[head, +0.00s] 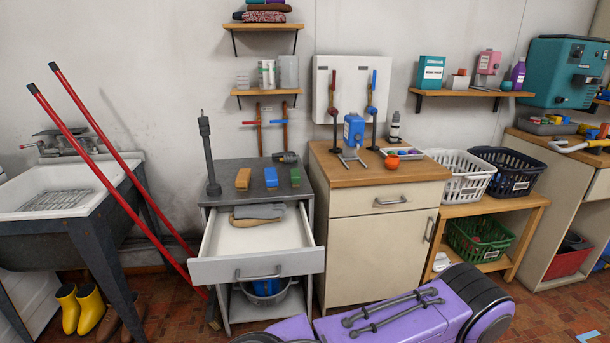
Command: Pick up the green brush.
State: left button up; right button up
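The green brush (295,177), a small block-shaped thing, rests on the dark top of the grey cabinet (226,178). It is the rightmost of a row of three similar blocks; the blue one (271,178) is to its left and the orange-brown one (243,179) is farther left. Its bristles are too small to make out. Neither of my grippers shows in the head view.
The cabinet's drawer (256,266) is pulled open below the brush, with grey and tan items inside. A dark post (208,155) stands at the top's left, and a dark tool (286,157) lies behind the brush. A wood-topped cabinet (380,170) adjoins on the right.

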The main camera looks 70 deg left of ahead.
aim_at(295, 174)
jog(key=u, duration=0.45)
jog(key=i, duration=1)
jog(key=u, duration=0.75)
